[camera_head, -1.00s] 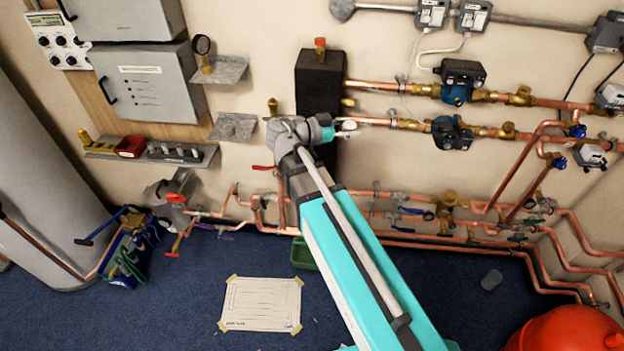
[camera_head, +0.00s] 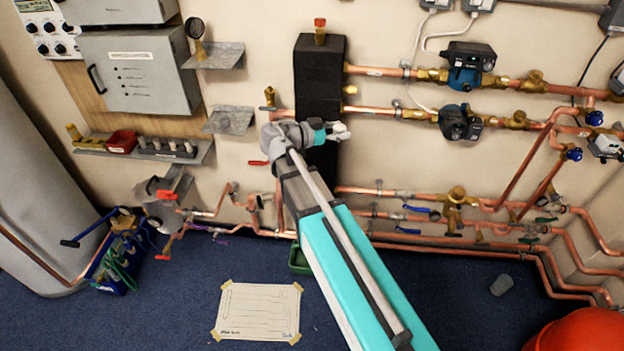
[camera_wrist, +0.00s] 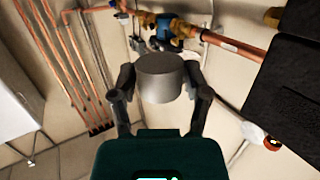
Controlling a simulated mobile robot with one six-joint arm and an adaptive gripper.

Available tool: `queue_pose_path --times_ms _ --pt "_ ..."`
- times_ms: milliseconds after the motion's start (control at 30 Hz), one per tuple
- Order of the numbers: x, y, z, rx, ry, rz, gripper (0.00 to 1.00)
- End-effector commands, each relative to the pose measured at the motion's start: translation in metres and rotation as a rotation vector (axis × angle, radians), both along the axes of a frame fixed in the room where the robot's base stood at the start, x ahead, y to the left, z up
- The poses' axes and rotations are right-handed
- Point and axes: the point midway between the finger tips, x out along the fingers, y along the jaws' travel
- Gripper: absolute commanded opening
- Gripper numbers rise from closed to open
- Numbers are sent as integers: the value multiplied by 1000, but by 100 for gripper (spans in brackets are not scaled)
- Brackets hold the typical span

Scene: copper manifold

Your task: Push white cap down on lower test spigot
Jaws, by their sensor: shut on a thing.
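My gripper (camera_head: 338,131) is in front of the lower part of the black upright block (camera_head: 307,75), just below the lower copper pipe in the head view. In the wrist view my gripper (camera_wrist: 160,85) is shut on a short, round, grey-looking cap (camera_wrist: 160,78), one finger on each side. I cannot tell which fitting is the lower test spigot; no spigot shows under the held cap.
Two copper pipes with pumps (camera_head: 463,65) (camera_head: 459,122) run right from the block. More pipes and valves (camera_head: 455,210) run low along the wall. A grey shelf (camera_head: 230,120) is left of my gripper. An orange-red rounded thing (camera_head: 580,332) stands bottom right.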

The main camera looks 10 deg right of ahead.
Motion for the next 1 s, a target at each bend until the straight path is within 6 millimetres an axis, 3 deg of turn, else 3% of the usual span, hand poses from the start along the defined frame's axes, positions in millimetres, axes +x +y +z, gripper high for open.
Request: queue_pose_path --times_ms 33,1000 --pt "4 1 -12 0 0 4 36" --pt "60 17 -125 0 1 80 36"
